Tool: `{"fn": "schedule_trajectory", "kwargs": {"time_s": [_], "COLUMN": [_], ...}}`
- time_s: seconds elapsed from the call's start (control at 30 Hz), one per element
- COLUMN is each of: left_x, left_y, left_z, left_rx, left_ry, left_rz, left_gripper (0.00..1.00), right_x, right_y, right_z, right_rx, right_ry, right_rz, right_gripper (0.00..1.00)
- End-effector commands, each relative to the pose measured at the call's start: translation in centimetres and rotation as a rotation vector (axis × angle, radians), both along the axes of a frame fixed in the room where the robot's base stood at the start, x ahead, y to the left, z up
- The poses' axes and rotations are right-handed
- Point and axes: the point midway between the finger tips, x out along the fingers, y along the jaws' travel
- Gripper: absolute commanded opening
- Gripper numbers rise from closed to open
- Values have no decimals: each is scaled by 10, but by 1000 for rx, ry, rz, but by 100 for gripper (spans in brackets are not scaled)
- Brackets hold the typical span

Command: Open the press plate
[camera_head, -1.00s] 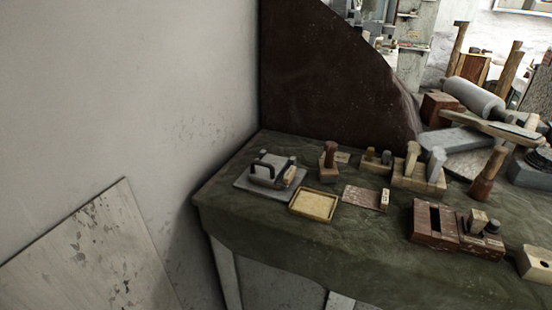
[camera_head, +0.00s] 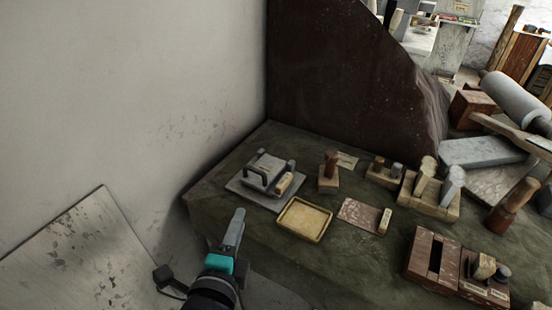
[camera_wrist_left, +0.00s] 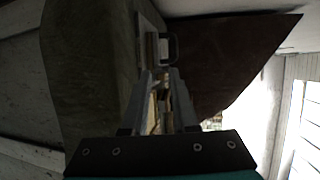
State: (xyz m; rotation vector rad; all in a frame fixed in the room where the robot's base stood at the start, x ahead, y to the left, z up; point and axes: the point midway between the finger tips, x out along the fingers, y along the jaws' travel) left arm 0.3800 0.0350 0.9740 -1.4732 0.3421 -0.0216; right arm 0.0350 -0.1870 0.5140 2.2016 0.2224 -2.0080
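The press (camera_head: 266,178) is a small grey metal device with a flat base and a dark handle, at the left end of the cloth-covered table in the head view. Its plate lies flat. A dark handle (camera_wrist_left: 171,46) and a pale plate edge show ahead of the fingers in the left wrist view. My left gripper (camera_head: 236,216) is at the table's front left edge, in front of the press and apart from it. In the left wrist view its two fingers (camera_wrist_left: 161,78) stand apart with nothing held between them. My right gripper is out of view.
A shallow yellow tray (camera_head: 304,220) sits right of the press. A wooden stamp (camera_head: 329,172), a speckled slab (camera_head: 360,215) and reddish blocks (camera_head: 436,260) stand farther right. A tall dark panel (camera_head: 335,80) rises behind. A wall (camera_head: 120,80) borders the left.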

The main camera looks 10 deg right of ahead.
Motion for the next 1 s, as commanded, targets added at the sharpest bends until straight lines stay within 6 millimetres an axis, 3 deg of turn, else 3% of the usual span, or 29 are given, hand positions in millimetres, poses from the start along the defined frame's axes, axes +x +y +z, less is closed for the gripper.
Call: {"fn": "schedule_trajectory", "kwargs": {"time_s": [0.1,0.37,1.0], "left_x": [0,17,115], "left_y": [1,-3,-26], "left_z": [22,22,3], "left_rx": [30,34,32], "left_ry": [-46,-57,-54], "left_rz": [-3,-3,-4], "left_gripper": [27,27,27], "right_x": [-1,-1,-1], "right_y": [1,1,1], "right_z": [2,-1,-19], "right_rx": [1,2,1], "right_ry": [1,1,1], "right_rz": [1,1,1], "right_gripper": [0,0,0]}}
